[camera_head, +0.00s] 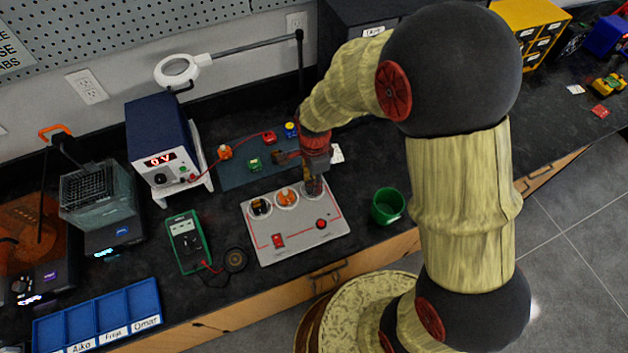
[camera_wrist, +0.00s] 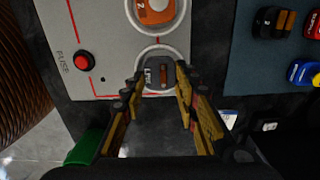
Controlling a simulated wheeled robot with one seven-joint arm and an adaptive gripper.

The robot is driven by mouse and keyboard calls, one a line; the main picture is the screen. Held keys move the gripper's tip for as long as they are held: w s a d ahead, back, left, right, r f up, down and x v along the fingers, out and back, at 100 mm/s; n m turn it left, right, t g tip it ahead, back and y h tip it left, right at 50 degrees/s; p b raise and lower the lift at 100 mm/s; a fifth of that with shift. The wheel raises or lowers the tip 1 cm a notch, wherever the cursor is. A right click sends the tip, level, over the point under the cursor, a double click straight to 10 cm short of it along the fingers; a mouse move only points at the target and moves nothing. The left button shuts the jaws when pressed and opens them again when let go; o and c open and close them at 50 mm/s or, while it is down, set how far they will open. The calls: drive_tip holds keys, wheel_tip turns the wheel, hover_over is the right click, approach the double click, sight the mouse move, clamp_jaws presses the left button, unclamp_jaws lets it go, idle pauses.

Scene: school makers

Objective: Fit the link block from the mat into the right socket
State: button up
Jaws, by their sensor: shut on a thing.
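My gripper (camera_wrist: 159,70) is shut on a dark grey link block (camera_wrist: 152,76) with a pale label and a brown part on top. The block is over the right socket (camera_head: 322,194), whose pale ring shows around it in the wrist view (camera_wrist: 143,56). I cannot tell whether it is seated or just above. In the head view, my gripper (camera_head: 313,183) hides most of that socket. The grey panel (camera_head: 290,243) has an orange block (camera_head: 286,198) in the middle socket and a black block (camera_head: 261,207) in the left one.
The dark blue mat (camera_head: 233,178) behind the panel holds several coloured blocks, including a green one (camera_head: 255,164). A green cup (camera_head: 387,206) stands right of the panel. A green multimeter (camera_head: 187,241) and a power supply (camera_head: 162,145) stand to the left.

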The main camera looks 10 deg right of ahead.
drive_tip(key=shift+f, duration=0.25)
drive_tip(key=o, duration=0.7)
wheel_tip(320, 180, up, 11)
drive_tip(key=p, duration=0.8)
idle(0.8)
